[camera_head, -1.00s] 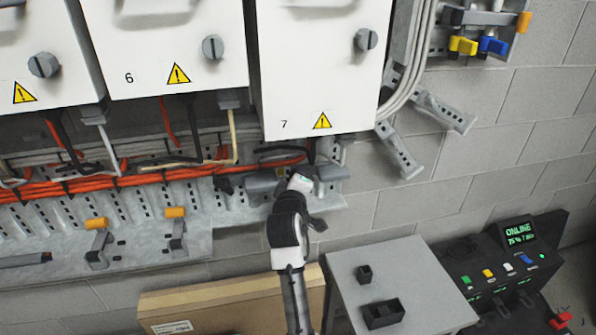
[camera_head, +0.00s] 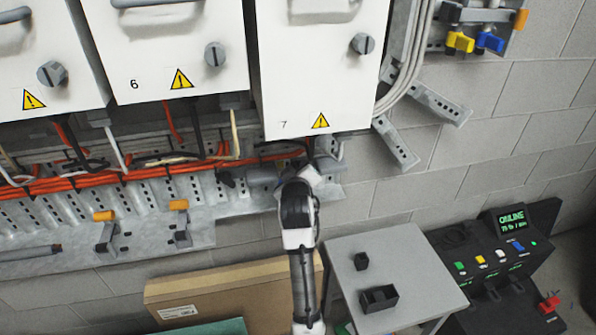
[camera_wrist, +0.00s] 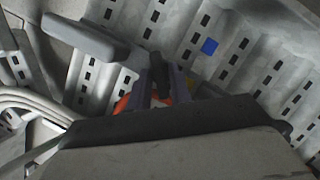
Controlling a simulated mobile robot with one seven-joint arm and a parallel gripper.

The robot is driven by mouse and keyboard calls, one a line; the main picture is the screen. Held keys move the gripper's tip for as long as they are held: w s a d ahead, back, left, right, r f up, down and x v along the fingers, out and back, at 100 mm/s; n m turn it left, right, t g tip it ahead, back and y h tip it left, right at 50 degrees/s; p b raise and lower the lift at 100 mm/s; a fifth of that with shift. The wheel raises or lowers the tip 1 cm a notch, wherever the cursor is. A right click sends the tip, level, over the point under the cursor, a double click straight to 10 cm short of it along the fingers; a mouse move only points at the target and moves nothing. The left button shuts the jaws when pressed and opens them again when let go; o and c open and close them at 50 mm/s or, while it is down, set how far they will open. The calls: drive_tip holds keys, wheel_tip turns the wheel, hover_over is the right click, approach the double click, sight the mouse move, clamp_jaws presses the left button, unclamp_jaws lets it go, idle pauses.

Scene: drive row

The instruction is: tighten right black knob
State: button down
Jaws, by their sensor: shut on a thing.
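My gripper (camera_head: 293,167) is at the perforated grey rail below cabinet 7, and my arm hides much of that spot in the head view. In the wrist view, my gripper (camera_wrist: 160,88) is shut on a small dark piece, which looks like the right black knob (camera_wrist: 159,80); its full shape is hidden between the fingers. Another small black part (camera_head: 226,178) shows on the rail left of my gripper. Orange shows just behind the fingers in the wrist view.
Cabinet 7 (camera_head: 318,65) hangs just above my gripper. Orange cables (camera_head: 130,174) run along the rail to its left. A grey lever (camera_wrist: 85,38) stands close by in the wrist view. A grey table (camera_head: 420,265) and a cardboard box (camera_head: 225,290) are below.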

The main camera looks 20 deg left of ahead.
drive_tip(key=c, duration=1.5)
unclamp_jaws()
drive_tip(key=shift+o, duration=0.2)
drive_tip(key=shift+s, duration=0.1)
drive_tip(key=b+v, duration=0.3)
drive_tip(key=v, duration=1)
drive_tip(key=shift+s+d+r, duration=0.2)
drive_tip(key=shift+s, duration=0.1)
